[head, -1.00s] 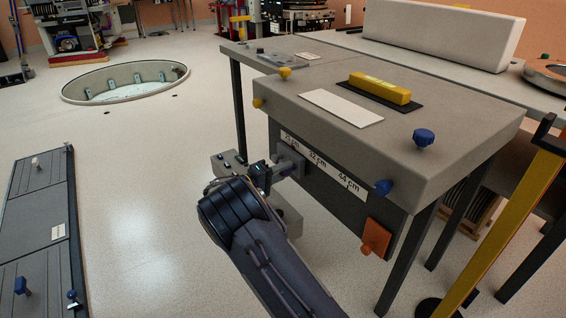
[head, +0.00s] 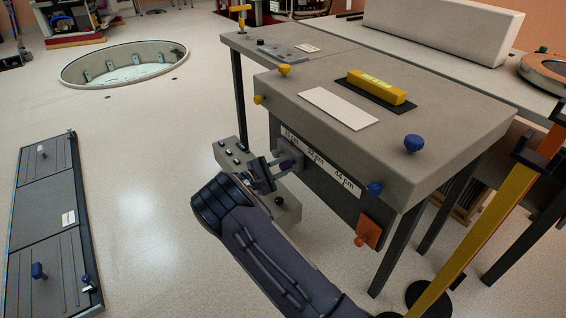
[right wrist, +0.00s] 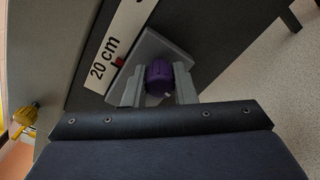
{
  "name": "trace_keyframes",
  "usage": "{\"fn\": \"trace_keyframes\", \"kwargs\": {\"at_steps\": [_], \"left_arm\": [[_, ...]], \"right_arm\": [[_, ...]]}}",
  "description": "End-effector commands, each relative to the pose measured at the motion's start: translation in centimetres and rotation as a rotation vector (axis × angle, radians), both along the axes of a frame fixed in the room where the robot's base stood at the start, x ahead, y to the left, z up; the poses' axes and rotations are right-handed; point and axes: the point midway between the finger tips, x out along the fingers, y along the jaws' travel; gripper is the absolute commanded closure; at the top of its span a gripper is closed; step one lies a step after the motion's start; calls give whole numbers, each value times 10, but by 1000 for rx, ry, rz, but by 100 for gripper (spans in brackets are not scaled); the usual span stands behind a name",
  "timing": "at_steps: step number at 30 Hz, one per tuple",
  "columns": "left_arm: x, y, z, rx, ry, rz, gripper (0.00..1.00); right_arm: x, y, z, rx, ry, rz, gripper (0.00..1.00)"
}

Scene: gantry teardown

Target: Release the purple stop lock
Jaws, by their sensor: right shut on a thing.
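The purple stop lock (right wrist: 158,77) is a ribbed round knob in the right wrist view, in front of a grey block (right wrist: 158,48) on the dark side panel of the bench. My right gripper (right wrist: 159,86) has one finger on each side of the knob and is shut on it. In the head view the gripper (head: 281,170) reaches the bench's side, and a little of the purple knob (head: 288,164) shows between its fingers. A red pointer (right wrist: 118,62) on the block sits beside the "20 cm" mark of the white scale (right wrist: 107,44). My left gripper is not in view.
Blue knobs (head: 413,143) and an orange plate (head: 369,231) are on the bench, which also carries a yellow bar (head: 377,87). A yellow post (head: 466,242) stands at right. A dark panel (head: 45,229) lies on the open floor at left.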

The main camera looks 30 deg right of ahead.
Motion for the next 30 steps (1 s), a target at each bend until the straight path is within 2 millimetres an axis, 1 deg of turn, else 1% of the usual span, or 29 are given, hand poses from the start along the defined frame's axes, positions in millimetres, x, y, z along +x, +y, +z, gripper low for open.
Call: {"fn": "trace_keyframes", "kwargs": {"at_steps": [1, 9, 24, 25, 29, 30], "left_arm": [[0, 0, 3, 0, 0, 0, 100], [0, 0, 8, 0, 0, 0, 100], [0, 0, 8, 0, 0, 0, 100], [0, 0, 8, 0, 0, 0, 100], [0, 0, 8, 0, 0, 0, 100], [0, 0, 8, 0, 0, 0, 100]], "right_arm": [[0, 0, 1, -1, 24, 2, 98], [0, 1, 0, -6, 104, 1, 98], [0, 1, -1, -8, 121, 2, 98], [0, 1, -1, -8, 121, 2, 73], [0, 1, -1, -8, 120, 2, 56], [0, 1, -1, -8, 120, 2, 54]]}}
